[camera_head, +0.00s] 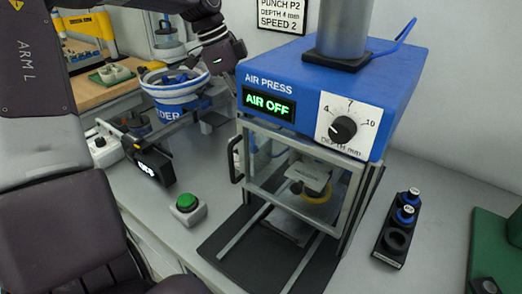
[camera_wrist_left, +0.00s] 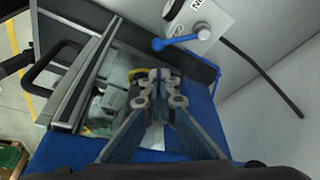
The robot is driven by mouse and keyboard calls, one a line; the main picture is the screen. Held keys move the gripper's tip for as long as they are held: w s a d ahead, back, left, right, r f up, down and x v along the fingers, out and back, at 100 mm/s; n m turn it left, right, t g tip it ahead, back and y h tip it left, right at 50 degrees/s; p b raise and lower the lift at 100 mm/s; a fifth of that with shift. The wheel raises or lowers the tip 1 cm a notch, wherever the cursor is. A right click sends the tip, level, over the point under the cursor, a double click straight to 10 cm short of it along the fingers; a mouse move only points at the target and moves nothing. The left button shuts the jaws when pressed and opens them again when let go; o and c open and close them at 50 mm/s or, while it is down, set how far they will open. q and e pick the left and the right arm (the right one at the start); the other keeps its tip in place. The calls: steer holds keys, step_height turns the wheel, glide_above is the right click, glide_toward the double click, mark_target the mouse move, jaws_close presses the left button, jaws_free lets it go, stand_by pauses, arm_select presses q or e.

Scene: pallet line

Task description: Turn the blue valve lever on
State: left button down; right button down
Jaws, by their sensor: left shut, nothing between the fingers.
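The blue valve lever (camera_wrist_left: 180,41) shows in the left wrist view at the top. It reaches left from its pivot on a pale plate (camera_wrist_left: 212,22) and has a round end. A partly cut-off label is beside it. The lever does not show in the head view. My left gripper (camera_wrist_left: 157,78) is shut and empty, its fingertips below the lever in the picture and apart from it. In the head view my left wrist is beside the blue air press (camera_head: 352,85), with the fingertips hidden. The press display (camera_head: 268,104) reads AIR OFF. My right gripper is not in view.
The press has a clear guard door with a dark handle (camera_head: 236,160). A green button (camera_head: 187,202), a blue-and-white bucket (camera_head: 178,92) and a black display (camera_head: 153,168) stand left. A black punch rack (camera_head: 397,236) stands right. A dark cable (camera_wrist_left: 262,75) hangs near the valve.

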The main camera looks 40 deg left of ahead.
arm_select(q)
steer(key=shift+f, duration=0.15)
steer(key=x, duration=1)
steer(key=shift+p, duration=0.4)
